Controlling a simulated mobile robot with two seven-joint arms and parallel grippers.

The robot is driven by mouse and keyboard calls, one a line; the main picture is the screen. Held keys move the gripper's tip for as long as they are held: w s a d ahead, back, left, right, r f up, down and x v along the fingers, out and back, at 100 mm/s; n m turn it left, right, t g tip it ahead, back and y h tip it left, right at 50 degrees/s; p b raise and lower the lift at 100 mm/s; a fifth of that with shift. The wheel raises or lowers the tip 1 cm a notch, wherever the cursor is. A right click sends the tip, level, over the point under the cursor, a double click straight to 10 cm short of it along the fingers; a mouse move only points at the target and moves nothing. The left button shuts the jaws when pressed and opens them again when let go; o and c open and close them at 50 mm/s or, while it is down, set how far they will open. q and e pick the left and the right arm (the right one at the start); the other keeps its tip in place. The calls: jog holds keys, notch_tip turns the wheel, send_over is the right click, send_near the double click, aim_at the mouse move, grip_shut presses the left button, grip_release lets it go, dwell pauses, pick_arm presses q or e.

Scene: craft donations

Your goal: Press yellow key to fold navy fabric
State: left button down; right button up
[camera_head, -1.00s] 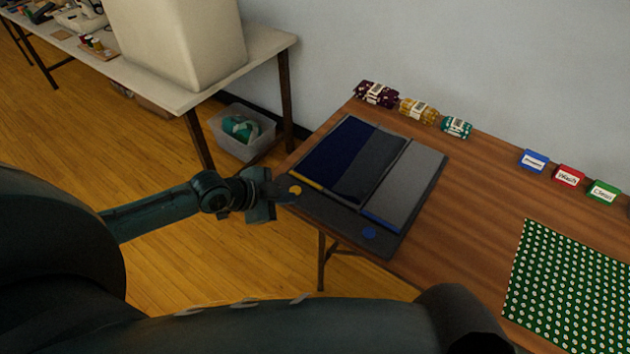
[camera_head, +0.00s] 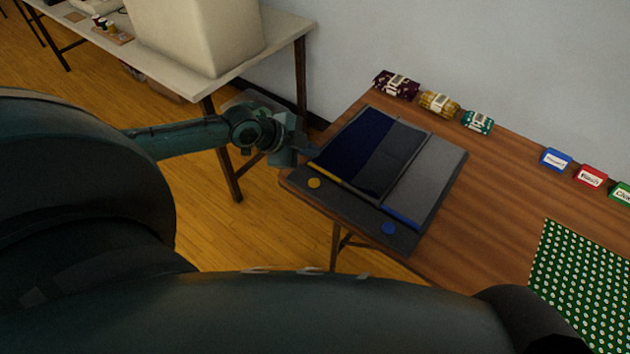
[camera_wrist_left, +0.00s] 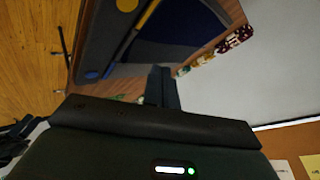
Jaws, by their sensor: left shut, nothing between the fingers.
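The navy fabric (camera_head: 352,140) lies flat on the left part of a dark folding board (camera_head: 413,236), with a greyer strip (camera_head: 401,160) beside it. It shows in the left wrist view (camera_wrist_left: 190,22). The round yellow key (camera_head: 314,183) is on the board's near left corner, uncovered. A round blue key (camera_head: 388,228) is at the near right. My left gripper (camera_head: 306,150) is shut and empty at the board's left edge, beyond the yellow key and apart from it. Its fingers show in the left wrist view (camera_wrist_left: 162,75). My right gripper is out of view.
Several rolled fabric bundles (camera_head: 439,103) lie behind the board. Blue (camera_head: 555,159), red (camera_head: 590,175) and green labelled blocks stand along the wall. Green dotted fabric (camera_head: 585,285) lies at right. A white table (camera_head: 270,45) stands to the left.

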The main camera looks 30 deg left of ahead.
pick_arm(q)
notch_tip(320, 180, down, 7)
jog(key=b, duration=0.6)
jog(key=shift+f+b, duration=0.5)
jog(key=shift+f, duration=0.25)
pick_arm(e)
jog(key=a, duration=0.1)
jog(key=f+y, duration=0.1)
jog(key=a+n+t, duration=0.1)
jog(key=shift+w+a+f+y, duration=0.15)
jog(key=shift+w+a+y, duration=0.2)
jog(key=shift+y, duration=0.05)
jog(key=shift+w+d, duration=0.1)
pick_arm(q)
jog(key=shift+f, duration=0.1)
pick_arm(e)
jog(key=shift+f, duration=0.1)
pick_arm(q)
jog(key=shift+f+b, duration=0.3)
jog(key=shift+f, duration=0.1)
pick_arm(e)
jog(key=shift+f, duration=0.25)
